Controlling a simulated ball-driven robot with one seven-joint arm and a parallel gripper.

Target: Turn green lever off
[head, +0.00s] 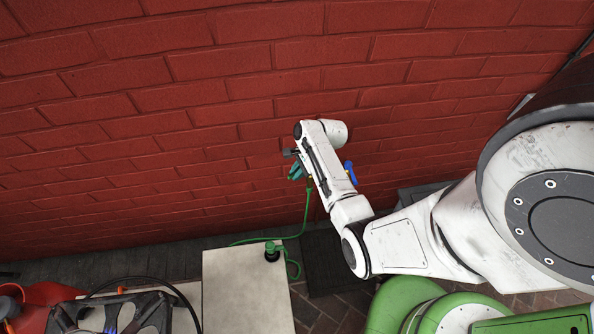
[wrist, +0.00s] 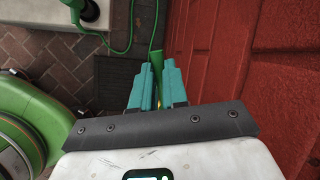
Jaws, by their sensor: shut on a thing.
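My gripper (wrist: 157,72) has teal fingers, close together, on the green lever (wrist: 156,55), which shows between and just beyond their tips in the wrist view. A small yellow bit shows between the fingers lower down. In the head view my gripper (head: 296,171) is at the brick wall, partly behind my wrist, and I cannot make out the green lever there. The lever's angle is hard to tell because the fingers cover most of it.
A blue lever (head: 350,172) is right of my wrist at the wall. A green hose (head: 307,207) hangs down to a pale-topped table (head: 240,300) with a dark and green fitting (head: 272,251). The red brick wall (head: 150,120) is close behind.

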